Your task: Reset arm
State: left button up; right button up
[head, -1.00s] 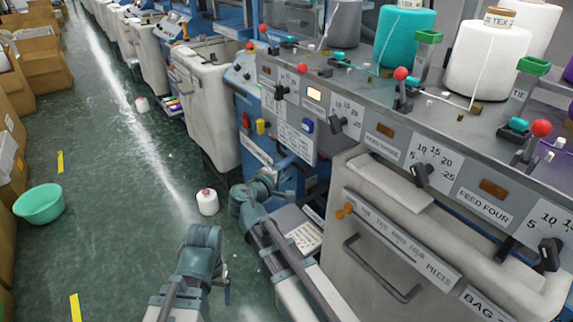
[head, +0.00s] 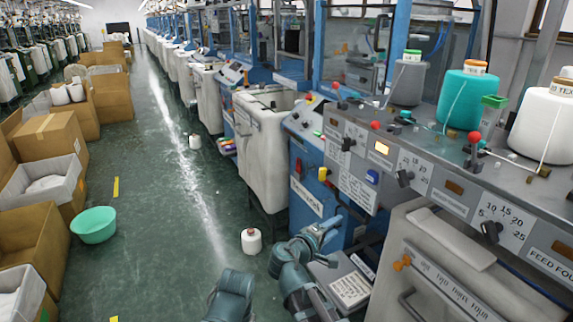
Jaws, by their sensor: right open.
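My right gripper (head: 328,231) is at the end of the blue-grey arm at the lower middle, in front of the blue side of the knitting machine. It is open, and I see nothing between its fingers. It is small and partly blended with the machine behind it. My left arm shows only as a blue-grey link at the bottom edge, and its gripper is out of the picture.
A white yarn cone (head: 251,241) stands on the green floor just left of my right arm. A machine panel (head: 440,190) with knobs and red-topped levers fills the right. A green basin (head: 93,225) and cardboard boxes (head: 50,140) line the left.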

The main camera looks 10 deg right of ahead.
jog(key=s+a+f+m+g+y, duration=0.3)
jog(key=s+a+f+g+y, duration=0.25)
jog(key=s+f, duration=0.5)
jog(key=s+a+f+g+y, duration=0.5)
jog(key=s+a+f, duration=0.2)
jog(key=s+a, duration=0.35)
notch_tip(320, 180, up, 16)
jog(key=p, duration=1.6)
jog(key=shift+w+a+r+m, duration=0.2)
jog(key=shift+w+a+m, duration=0.1)
jog(key=shift+a, duration=0.05)
